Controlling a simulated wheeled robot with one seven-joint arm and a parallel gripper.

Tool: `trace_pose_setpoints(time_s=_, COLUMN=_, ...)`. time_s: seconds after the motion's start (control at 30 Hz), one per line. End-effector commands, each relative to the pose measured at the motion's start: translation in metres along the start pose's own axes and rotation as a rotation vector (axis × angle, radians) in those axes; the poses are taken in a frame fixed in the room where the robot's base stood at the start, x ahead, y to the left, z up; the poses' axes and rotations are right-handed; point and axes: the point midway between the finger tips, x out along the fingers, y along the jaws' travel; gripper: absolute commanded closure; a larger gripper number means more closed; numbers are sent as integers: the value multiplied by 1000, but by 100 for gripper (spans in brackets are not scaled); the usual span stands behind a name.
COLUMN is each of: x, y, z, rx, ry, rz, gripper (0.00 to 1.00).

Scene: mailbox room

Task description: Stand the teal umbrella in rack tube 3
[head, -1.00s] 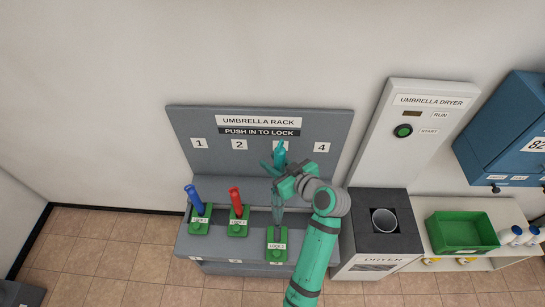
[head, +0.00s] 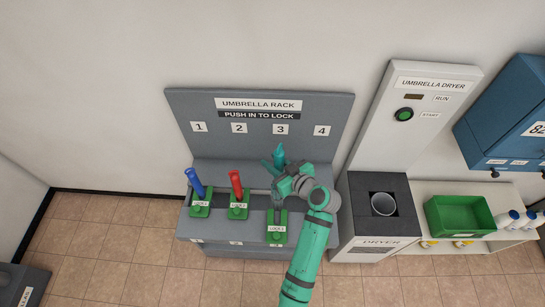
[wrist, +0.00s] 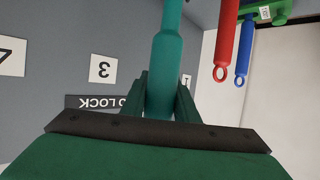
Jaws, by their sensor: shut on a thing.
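The teal umbrella (head: 279,156) is upright in the head view, in front of the sign for number 3 (head: 281,129). My gripper (head: 283,181) is shut on it. The wrist view shows the teal umbrella (wrist: 165,70) between my two fingers (wrist: 161,100). Its lower part runs down behind my gripper toward the green lock plate (head: 276,235) of the third position, which shows in front of the rack (head: 180,175). My gripper and arm hide the tube mouth, so I cannot tell how deep the umbrella sits.
A blue umbrella (head: 195,183) and a red umbrella (head: 236,186) stand in positions 1 and 2, left of my gripper. The umbrella dryer (head: 352,215) with its round opening (head: 383,204) is at the right. A green bin (head: 461,222) sits on a shelf further right.

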Motion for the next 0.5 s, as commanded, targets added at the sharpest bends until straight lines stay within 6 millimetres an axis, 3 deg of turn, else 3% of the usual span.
trace_pose_setpoints(time_s=0.5, x=19, y=0, z=45, rx=0, ry=1, rz=1, gripper=100)
